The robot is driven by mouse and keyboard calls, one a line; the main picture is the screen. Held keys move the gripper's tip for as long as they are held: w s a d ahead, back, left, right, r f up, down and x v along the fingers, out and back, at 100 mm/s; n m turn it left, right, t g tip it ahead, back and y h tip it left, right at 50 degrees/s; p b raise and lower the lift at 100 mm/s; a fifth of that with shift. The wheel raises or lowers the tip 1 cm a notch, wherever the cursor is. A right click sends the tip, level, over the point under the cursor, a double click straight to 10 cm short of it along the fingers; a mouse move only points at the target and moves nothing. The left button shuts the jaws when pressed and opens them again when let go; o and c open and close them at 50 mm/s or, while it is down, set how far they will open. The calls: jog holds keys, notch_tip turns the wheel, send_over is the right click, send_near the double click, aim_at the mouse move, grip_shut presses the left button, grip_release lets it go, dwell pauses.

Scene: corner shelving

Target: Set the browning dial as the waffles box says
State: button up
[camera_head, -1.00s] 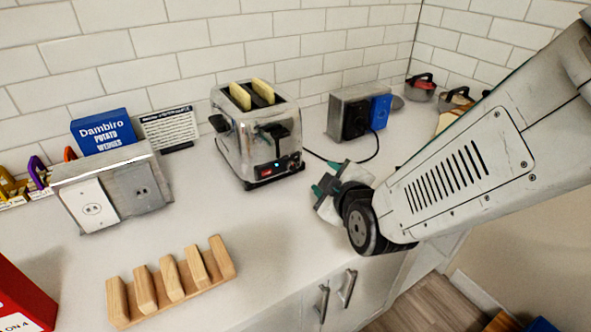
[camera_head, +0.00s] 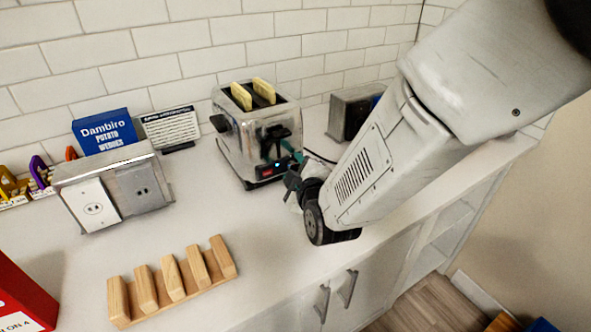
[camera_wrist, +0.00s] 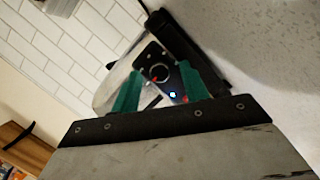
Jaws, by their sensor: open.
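The chrome toaster (camera_head: 232,150) stands on the counter with two pale slices in its top slots. Its front panel has a red-lit switch and a blue light. In the wrist view the dark round browning dial (camera_wrist: 160,72) shows with a pale ring, between and beyond the green fingertips. My gripper (camera_head: 293,168) is open close in front of the panel and also shows in the wrist view (camera_wrist: 160,68); contact with the dial cannot be told.
A blue potato wedges box (camera_head: 105,130) stands behind a grey outlet box (camera_head: 140,185). A wooden rack (camera_head: 172,283) lies in front. A text card (camera_head: 168,127) leans by the wall. A grey box (camera_head: 345,115) is partly behind my arm.

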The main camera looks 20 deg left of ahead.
grip_shut()
jog(key=m, duration=0.1)
jog(key=m+g, duration=0.1)
jog(key=m, duration=0.1)
jog(key=shift+w+d+r+m+g+y, duration=0.1)
jog(key=shift+d+m+g+y, duration=0.05)
jog(key=shift+m+g+y, duration=0.15)
jog(key=m+g, duration=0.1)
jog(key=m, duration=0.1)
jog(key=m+y, duration=0.1)
jog(key=m, duration=0.1)
jog(key=shift+w+d+g, duration=0.1)
jog(key=shift+w+g, duration=0.05)
jog(key=shift+g, duration=0.25)
jog(key=m+y, duration=0.1)
jog(key=m, duration=0.1)
jog(key=m+g+y, duration=0.1)
jog(key=m, duration=0.1)
jog(key=shift+w+d+m, duration=0.15)
jog(key=shift+m, duration=0.25)
jog(key=m, duration=0.1)
jog(key=m+g+y, duration=0.1)
jog(key=shift+f+m, duration=0.2)
jog(key=shift+m, duration=0.1)
jog(key=shift+m+y, duration=0.7)
jog(key=shift+m, duration=0.8)
